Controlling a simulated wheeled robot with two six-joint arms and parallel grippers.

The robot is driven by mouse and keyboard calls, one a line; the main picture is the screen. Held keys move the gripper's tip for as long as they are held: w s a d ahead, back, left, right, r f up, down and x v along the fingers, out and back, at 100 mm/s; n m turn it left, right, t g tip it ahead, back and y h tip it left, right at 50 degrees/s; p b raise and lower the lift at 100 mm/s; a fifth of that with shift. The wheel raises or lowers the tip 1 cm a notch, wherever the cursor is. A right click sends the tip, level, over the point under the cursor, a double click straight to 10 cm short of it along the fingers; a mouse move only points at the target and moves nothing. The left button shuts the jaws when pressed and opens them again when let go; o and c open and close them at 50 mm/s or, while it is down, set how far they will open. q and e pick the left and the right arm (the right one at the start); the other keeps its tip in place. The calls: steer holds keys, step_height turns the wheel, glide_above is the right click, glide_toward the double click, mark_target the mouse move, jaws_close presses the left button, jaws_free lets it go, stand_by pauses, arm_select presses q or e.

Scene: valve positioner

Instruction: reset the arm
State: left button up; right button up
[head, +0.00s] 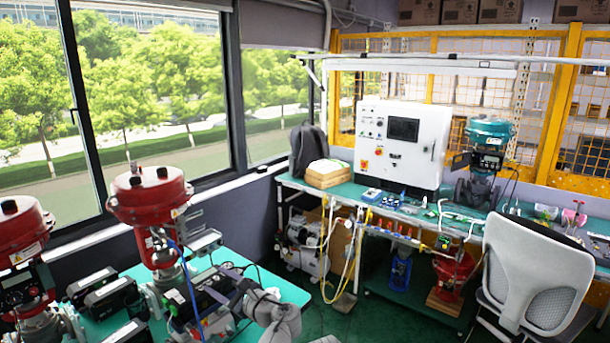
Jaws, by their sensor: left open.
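A red-topped valve (152,195) stands on the green table at the left, with a blue hose hanging down its front. A second red-topped valve (22,240) is cut off by the left edge. Black and silver positioner units (108,296) sit around the valves. My left gripper (222,284) is at the bottom, just right of the nearer valve's blue hose, over the table. It is open. Dark equipment behind it makes contact hard to judge. My right gripper is out of view.
A green workbench (345,192) at the back carries a white control cabinet (402,143), a teal-topped valve (489,135) and small parts. A white chair (530,270) stands at the right. Yellow hoses (328,250) hang by the bench. Windows line the left wall.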

arm_select(q)
steer(key=s+d+f+n+g+h, duration=0.4)
steer(key=s+f+n, duration=0.25)
steer(key=f, duration=0.25)
steer(key=s+d+f+n+g+h, duration=0.35)
steer(key=s+f+n, duration=0.25)
steer(key=s+f, duration=0.25)
steer(key=s+d+f+n+g+h, duration=0.3)
steer(key=s+d+n+h, duration=0.1)
steer(key=s+d+h, duration=0.1)
steer(key=s+d, duration=0.1)
steer(key=d, duration=0.1)
steer(key=shift+s+d+f, duration=0.2)
steer(key=shift+s+d, duration=0.15)
steer(key=shift+s, duration=0.05)
